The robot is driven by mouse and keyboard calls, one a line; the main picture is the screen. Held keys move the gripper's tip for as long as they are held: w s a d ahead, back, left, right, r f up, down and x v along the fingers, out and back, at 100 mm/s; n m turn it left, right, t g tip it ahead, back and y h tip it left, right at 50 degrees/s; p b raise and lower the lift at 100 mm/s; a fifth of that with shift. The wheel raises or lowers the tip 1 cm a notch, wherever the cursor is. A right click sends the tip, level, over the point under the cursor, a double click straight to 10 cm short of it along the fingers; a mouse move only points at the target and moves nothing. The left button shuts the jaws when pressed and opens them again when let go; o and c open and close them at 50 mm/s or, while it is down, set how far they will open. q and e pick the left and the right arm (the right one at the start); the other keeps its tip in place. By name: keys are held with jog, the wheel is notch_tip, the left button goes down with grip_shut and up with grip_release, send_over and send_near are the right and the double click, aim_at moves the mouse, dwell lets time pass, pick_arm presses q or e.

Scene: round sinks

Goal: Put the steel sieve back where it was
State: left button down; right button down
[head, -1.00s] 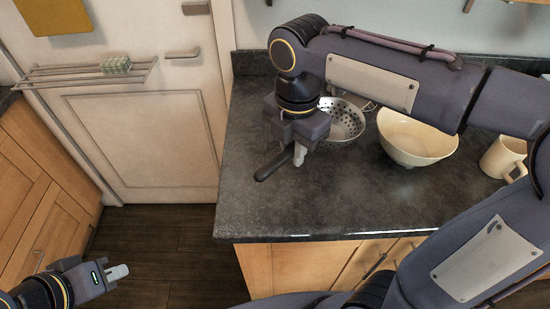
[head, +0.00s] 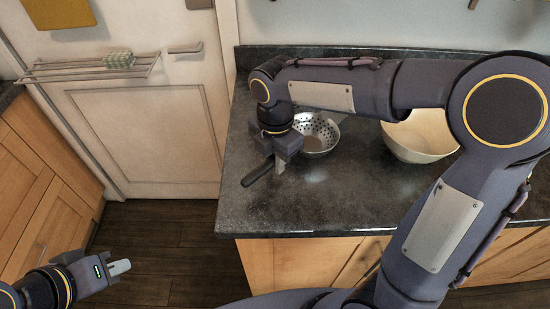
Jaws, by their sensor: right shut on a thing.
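The steel sieve (head: 318,136) is a perforated metal bowl with a black handle (head: 258,172). It is over the left part of the dark counter, and my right arm hides part of its rim and the handle's join. My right gripper (head: 281,164) points down and is shut on the handle, with the bowl behind it to the right. I cannot tell whether the sieve touches the counter. My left gripper (head: 120,267) is low at the left, over the floor and away from the sieve; its finger gap is not clear.
A cream bowl (head: 418,138) stands on the counter right of the sieve, partly behind my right arm. The dark counter (head: 300,208) is clear at its front left. A white door (head: 145,135) with a rack (head: 85,70) is beyond its left edge.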

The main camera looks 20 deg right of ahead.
jog(key=shift+f, duration=0.1)
jog(key=c, duration=1.3)
grip_release()
notch_tip(320, 180, up, 12)
jog(key=p, duration=0.1)
jog(key=s+d+f+m+t+y, duration=0.1)
jog(key=s+d+f+m, duration=0.1)
jog(key=s+m, duration=0.3)
jog(key=s+d+f+m+t+y, duration=0.1)
jog(key=s+d+f+m+t, duration=0.1)
jog(key=s+m, duration=0.4)
jog(key=s+d+f+m+t+y, duration=0.1)
jog(key=s+d+f+m, duration=0.3)
jog(key=m, duration=0.9)
jog(key=shift+s+d+t+y, duration=0.45)
jog(key=shift+s+t, duration=0.25)
jog(key=shift+s, duration=0.15)
jog(key=shift+s+f+m, duration=0.2)
jog(key=shift+f+m, duration=0.2)
jog(key=shift+m, duration=0.5)
